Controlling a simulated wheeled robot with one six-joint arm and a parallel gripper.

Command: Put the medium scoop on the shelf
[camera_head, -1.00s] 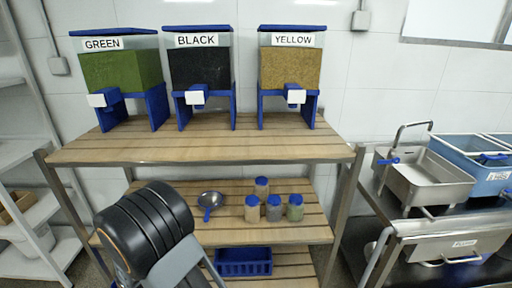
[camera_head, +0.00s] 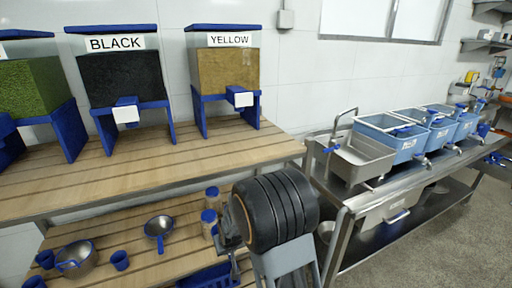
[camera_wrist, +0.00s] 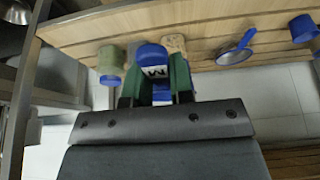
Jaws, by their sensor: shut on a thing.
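My gripper (camera_wrist: 155,84) is shut on a blue scoop with a white label marked M (camera_wrist: 152,56), the medium scoop, held between its green fingers in the wrist view.
Blue-lidded jars (camera_head: 212,198) stand by my gripper. A metal strainer with a blue handle (camera_head: 158,227), a metal pot (camera_head: 76,258) and blue cups (camera_head: 120,260) are further left on the shelf. The sink bench (camera_head: 345,200) stands at right.

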